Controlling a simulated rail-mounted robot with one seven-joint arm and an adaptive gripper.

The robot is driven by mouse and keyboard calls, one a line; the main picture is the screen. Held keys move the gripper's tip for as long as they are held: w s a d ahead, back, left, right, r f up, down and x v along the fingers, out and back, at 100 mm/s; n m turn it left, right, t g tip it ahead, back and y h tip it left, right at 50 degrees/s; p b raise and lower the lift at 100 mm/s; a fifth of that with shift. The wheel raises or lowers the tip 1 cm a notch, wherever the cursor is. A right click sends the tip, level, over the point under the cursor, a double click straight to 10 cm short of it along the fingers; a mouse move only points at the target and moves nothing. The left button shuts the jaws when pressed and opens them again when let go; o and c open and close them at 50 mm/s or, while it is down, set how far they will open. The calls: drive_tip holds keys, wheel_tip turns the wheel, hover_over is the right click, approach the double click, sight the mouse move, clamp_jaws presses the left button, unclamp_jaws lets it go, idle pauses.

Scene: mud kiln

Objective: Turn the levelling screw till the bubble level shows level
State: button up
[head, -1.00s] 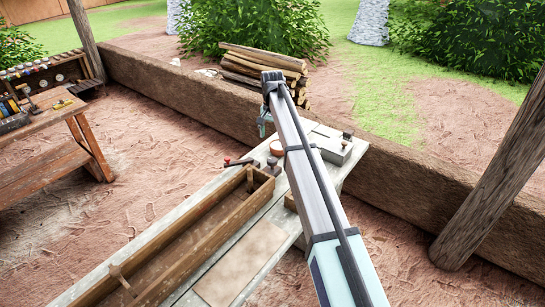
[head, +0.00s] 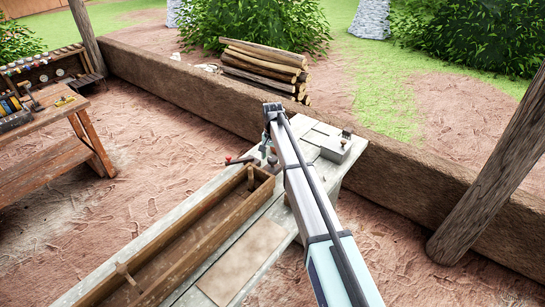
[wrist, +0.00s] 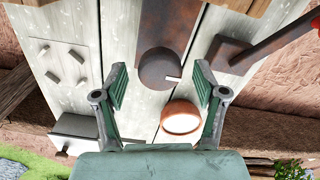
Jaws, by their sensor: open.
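In the wrist view, a dark brown round knob with a pale mark (wrist: 158,70), which looks like the levelling screw, sits on the pale plank bench. My gripper (wrist: 159,88) is open above the bench, one finger on either side of the knob; I see no contact. A small round orange-brown disc with a paler face (wrist: 180,118) lies just below and right of the knob, near the right finger. I cannot tell whether it is the bubble level, and no bubble is readable. In the head view, my gripper (head: 268,149) is over the bench's far end, and my arm partly hides that area.
A lever with a red end (head: 236,160) is left of my gripper. A grey box with a knob (head: 337,149) stands to the right. A long wooden trough (head: 180,240) fills the bench's near part. A tool bench (head: 50,125) is at left, and a low wall (head: 190,95) behind.

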drive_tip(key=shift+c, duration=0.3)
drive_tip(key=c, duration=1.1)
drive_tip(key=n+b, duration=0.2)
drive_tip(key=n, duration=0.2)
drive_tip(key=shift+f+n+b, duration=0.15)
drive_tip(key=shift+n+b, duration=0.15)
drive_tip(key=shift+b, duration=0.1)
drive_tip(key=n+b, duration=0.1)
drive_tip(key=n, duration=0.4)
drive_tip(key=shift+b, duration=0.4)
